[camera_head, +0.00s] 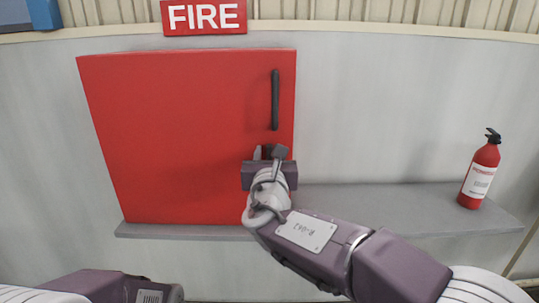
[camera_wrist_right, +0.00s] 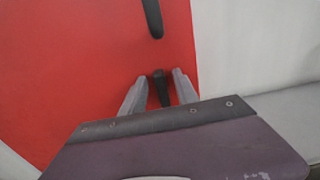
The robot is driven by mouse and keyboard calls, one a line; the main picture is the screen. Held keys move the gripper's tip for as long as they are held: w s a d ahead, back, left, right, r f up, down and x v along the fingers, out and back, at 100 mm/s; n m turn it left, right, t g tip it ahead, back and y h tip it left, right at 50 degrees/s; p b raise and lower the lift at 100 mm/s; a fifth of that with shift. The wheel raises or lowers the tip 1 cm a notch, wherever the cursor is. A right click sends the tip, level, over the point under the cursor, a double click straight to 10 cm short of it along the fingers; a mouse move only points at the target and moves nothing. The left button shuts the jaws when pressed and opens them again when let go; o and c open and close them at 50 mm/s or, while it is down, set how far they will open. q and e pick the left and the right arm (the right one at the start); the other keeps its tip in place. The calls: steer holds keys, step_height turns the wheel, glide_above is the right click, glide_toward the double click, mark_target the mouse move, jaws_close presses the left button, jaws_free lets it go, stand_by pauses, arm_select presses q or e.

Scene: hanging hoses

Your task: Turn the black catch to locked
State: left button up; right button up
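The black catch (camera_wrist_right: 162,90) is a short dark bar near the right edge of the red cabinet door (camera_head: 180,130). In the right wrist view it stands nearly upright; in the head view (camera_head: 267,151) it is mostly hidden by my right gripper (camera_head: 268,154). My right gripper also shows in the right wrist view (camera_wrist_right: 160,77). It is open, with one grey finger on each side of the catch and gaps between. I cannot tell whether a finger touches the catch. Of my left arm only a link shows at the bottom left; its gripper is out of view.
A long black handle (camera_head: 275,100) is on the door above the catch. A red FIRE sign (camera_head: 204,17) is above the cabinet. A red extinguisher (camera_head: 481,172) stands on the grey ledge (camera_head: 400,205) at the right. The wall between door and extinguisher is clear.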

jaws_close()
steer(key=shift+d+f+m+b, duration=0.25)
steer(key=shift+m+b, duration=2.45)
steer(key=shift+m, duration=0.3)
steer(key=shift+d+f+m+b, duration=0.25)
steer(key=shift+f+m+b, duration=0.05)
steer(key=shift+m+b, duration=2.55)
steer(key=shift+d+f+m+b, duration=0.25)
steer(key=shift+m+b, duration=2.25)
steer(key=shift+m, duration=0.65)
